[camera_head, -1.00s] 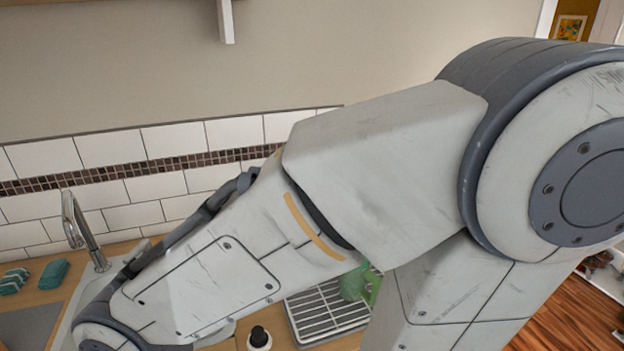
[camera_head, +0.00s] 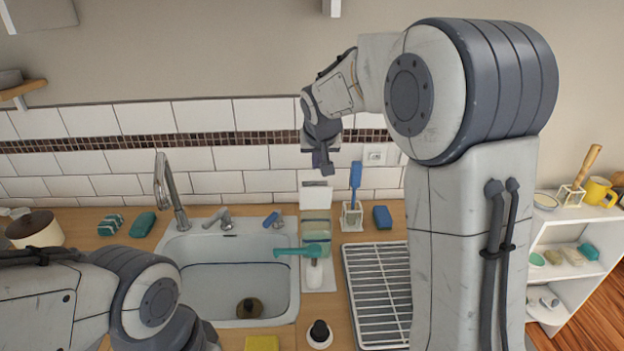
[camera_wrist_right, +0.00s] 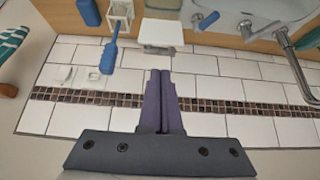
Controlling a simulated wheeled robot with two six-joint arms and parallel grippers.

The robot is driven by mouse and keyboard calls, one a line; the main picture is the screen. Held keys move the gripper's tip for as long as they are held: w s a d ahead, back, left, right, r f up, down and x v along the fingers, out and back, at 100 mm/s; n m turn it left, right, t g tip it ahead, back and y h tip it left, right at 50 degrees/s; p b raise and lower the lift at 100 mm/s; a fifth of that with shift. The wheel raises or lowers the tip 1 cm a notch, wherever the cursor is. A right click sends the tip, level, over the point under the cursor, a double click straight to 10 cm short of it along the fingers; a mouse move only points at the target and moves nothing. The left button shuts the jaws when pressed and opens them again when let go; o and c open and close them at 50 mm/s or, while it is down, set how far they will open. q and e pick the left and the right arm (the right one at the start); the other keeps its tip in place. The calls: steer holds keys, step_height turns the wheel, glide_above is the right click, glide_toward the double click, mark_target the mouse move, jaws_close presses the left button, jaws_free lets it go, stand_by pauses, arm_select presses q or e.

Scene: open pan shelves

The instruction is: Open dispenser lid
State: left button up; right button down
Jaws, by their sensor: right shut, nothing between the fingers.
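The dispenser (camera_head: 316,228) is a translucent greenish container with a white lid (camera_head: 316,195), between the sink and the dish rack against the tiled wall. In the right wrist view the white lid (camera_wrist_right: 162,32) shows upside down at the top centre. I cannot tell for certain whether the lid is raised. My right gripper (camera_head: 322,168) hangs above the lid, near the wall, apart from it. Its fingers are shut and empty in the right wrist view (camera_wrist_right: 160,75). My left arm shows at the lower left; its gripper is out of view.
A sink (camera_head: 225,285) with a tall faucet (camera_head: 168,190) is left of the dispenser. A blue brush (camera_head: 355,180) in a holder, a blue sponge (camera_head: 382,217) and a dish rack (camera_head: 380,290) are to the right. A teal-headed bottle (camera_head: 314,270) stands in front.

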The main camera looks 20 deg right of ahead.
mark_target(315, 182)
steer(key=p+x, duration=0.2)
steer(key=x, duration=0.4)
steer(key=p+x, duration=0.2)
steer(key=x, duration=0.5)
steer(key=shift+w+d, duration=0.1)
steer(key=shift+w, duration=0.3)
steer(key=shift+f, duration=0.1)
steer(key=shift+w+d+f+b, duration=0.15)
steer(key=shift+w+b, duration=0.2)
steer(key=shift+w, duration=0.3)
steer(key=shift+w+d+f+b, duration=0.2)
steer(key=shift+w+b, duration=0.15)
steer(key=shift+w, duration=0.3)
steer(key=shift+r, duration=0.2)
